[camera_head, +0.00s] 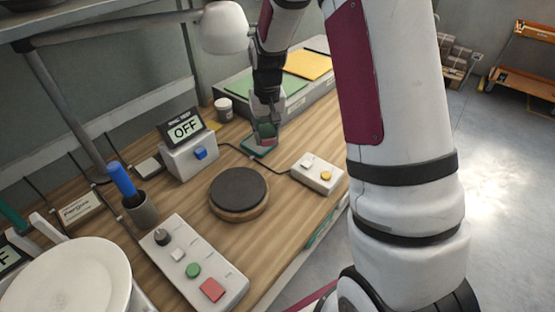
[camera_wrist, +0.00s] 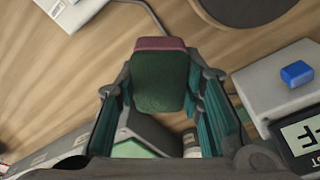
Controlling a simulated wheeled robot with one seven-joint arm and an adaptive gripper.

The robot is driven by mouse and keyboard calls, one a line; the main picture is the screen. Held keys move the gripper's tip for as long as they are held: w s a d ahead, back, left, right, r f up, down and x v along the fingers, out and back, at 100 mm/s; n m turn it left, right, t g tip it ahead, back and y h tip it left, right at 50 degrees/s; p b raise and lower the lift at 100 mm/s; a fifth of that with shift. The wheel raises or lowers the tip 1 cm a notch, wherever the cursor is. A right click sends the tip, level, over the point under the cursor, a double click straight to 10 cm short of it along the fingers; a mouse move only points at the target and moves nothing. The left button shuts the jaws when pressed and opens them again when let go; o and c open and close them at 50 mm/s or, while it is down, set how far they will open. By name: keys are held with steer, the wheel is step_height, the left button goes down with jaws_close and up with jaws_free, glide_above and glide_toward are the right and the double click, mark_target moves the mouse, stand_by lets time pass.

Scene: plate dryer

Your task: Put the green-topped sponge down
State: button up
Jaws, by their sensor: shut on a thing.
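The green-topped sponge (camera_wrist: 160,82) has a dark green face and a maroon edge in the wrist view. My gripper (camera_wrist: 160,105) is shut on it, with teal-padded fingers at its left and right sides. In the head view my gripper (camera_head: 266,118) points down and holds the sponge (camera_head: 265,132) over the far part of the wooden table (camera_head: 285,205). I cannot tell the exact gap between sponge and table.
A round dark disc (camera_head: 238,188) and a white two-button box (camera_head: 318,174) stand nearer. An "OFF" display box (camera_head: 190,155) is to the left, a small cup (camera_head: 223,109) behind it. A grey case with green and yellow mats (camera_head: 308,66) is at the back.

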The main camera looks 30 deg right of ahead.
steer(key=w+d+f+m+b, duration=0.1)
steer(key=d+m+b, duration=0.15)
steer(key=d, duration=0.25)
glide_above(285, 159)
steer(key=f, duration=0.5)
steer(key=shift+s+a+f+b, duration=0.15)
steer(key=shift+s+b, duration=0.1)
steer(key=shift+b, duration=0.15)
steer(key=shift+f, duration=2.4)
steer(key=shift+f, duration=0.15)
steer(key=o, duration=1.1)
